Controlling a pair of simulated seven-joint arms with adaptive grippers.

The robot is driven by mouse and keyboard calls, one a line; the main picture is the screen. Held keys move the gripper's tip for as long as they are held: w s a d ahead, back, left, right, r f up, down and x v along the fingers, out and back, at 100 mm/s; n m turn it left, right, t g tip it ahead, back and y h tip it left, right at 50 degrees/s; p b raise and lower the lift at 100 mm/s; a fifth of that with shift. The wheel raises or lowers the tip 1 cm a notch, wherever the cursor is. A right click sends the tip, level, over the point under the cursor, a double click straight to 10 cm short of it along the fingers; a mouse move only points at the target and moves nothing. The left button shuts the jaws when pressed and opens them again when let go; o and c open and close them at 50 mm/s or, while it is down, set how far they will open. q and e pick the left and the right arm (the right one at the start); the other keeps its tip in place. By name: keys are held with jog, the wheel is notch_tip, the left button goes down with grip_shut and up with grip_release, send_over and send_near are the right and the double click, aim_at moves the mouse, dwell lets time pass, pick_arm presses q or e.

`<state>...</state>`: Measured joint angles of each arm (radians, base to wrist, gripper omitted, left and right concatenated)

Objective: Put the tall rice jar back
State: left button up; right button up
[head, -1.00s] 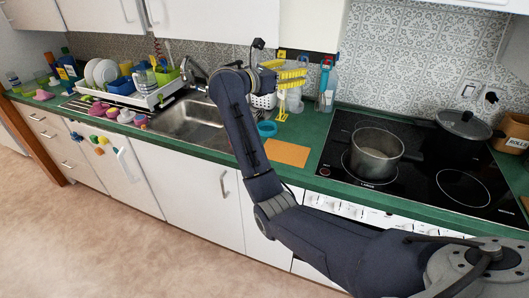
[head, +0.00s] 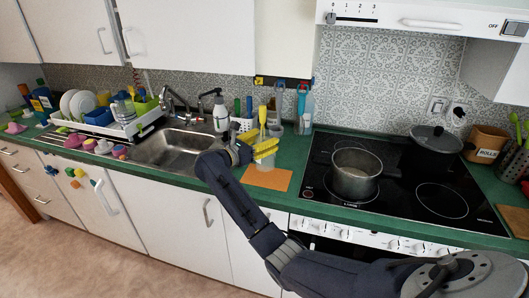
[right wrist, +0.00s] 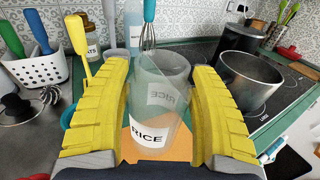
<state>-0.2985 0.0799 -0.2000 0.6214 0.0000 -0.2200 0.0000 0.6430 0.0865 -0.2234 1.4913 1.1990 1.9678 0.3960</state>
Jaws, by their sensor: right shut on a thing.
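The tall rice jar (right wrist: 162,85) is clear and carries a white RICE label. In the right wrist view it stands upright between the two yellow fingers of my right gripper (right wrist: 160,95), which is shut on it. In the head view my right gripper (head: 265,147) is over the orange board (head: 267,179) at the counter's front. The jar (head: 265,163) shows just under the fingers, partly hidden by them. The board also shows below the jar in the right wrist view. I cannot tell whether the jar touches the board. My left gripper is out of view.
A pot (head: 355,173) stands on the black hob (head: 425,205) to the right. The sink (head: 172,149) and dish rack (head: 125,122) are to the left. Behind the jar are a white utensil holder (right wrist: 42,73), a whisk (right wrist: 149,35) and a small labelled jar (right wrist: 92,48).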

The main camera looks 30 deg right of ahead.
jog(key=shift+f, duration=2.4)
jog(key=shift+f, duration=0.1)
jog(key=o, duration=1.6)
